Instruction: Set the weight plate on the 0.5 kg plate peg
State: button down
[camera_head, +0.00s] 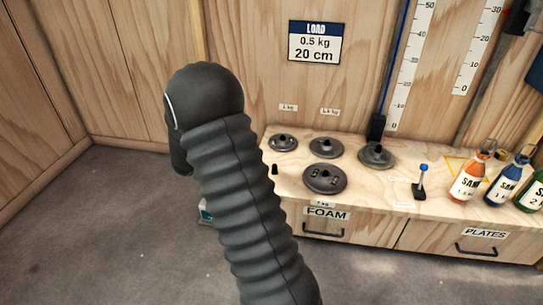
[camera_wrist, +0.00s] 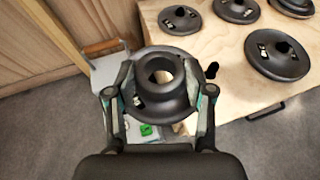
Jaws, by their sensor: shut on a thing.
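My gripper (camera_wrist: 160,92) is shut on a dark grey weight plate (camera_wrist: 158,108) with a raised hub and a round central hole, in the wrist view. The plate is held level, hub upward, at the left edge of the wooden bench. A short black peg (camera_wrist: 212,70) stands bare on the bench, just right of the held plate and apart from it. The peg also shows in the head view (camera_head: 275,169), right beside my arm. I cannot read a 0.5 kg label at it. In the head view my arm hides the gripper and the held plate.
Several other dark plates sit on the bench (camera_head: 390,186), the nearest (camera_head: 325,180) right of the bare peg. A small blue-topped stand (camera_head: 422,180) and sand bottles (camera_head: 470,178) are farther right. A wall sign (camera_head: 314,42) reads 0.5 kg, 20 cm. Below the gripper is a pale container (camera_wrist: 105,66).

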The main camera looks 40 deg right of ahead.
jog(key=s+d+f+m+g+h+b, duration=0.1)
jog(key=s+d+f+m+g, duration=0.25)
jog(key=d, duration=0.25)
jog(key=s+d+f+m+g, duration=0.2)
jog(key=d+m+g, duration=0.2)
jog(key=d+g, duration=0.15)
jog(key=shift+n+t, duration=0.25)
jog(key=shift+t, duration=0.25)
jog(key=shift+s+d+f+b, duration=0.1)
jog(key=shift+f+b, duration=0.15)
jog(key=shift+f, duration=0.7)
jog(key=shift+w+d+f+b, duration=0.15)
jog(key=shift+f+b, duration=0.1)
jog(key=shift+f, duration=0.75)
jog(key=shift+s+d+f+b, duration=0.15)
jog(key=shift+f+b, duration=0.1)
jog(key=shift+f, duration=0.7)
jog(key=shift+a+b, duration=0.15)
jog(key=shift+b, duration=0.2)
jog(key=shift+f, duration=0.6)
jog(key=c, duration=0.7)
grip_release()
jog(key=shift+f, duration=0.1)
jog(key=shift+a, duration=0.15)
jog(key=shift+v, duration=5.4)
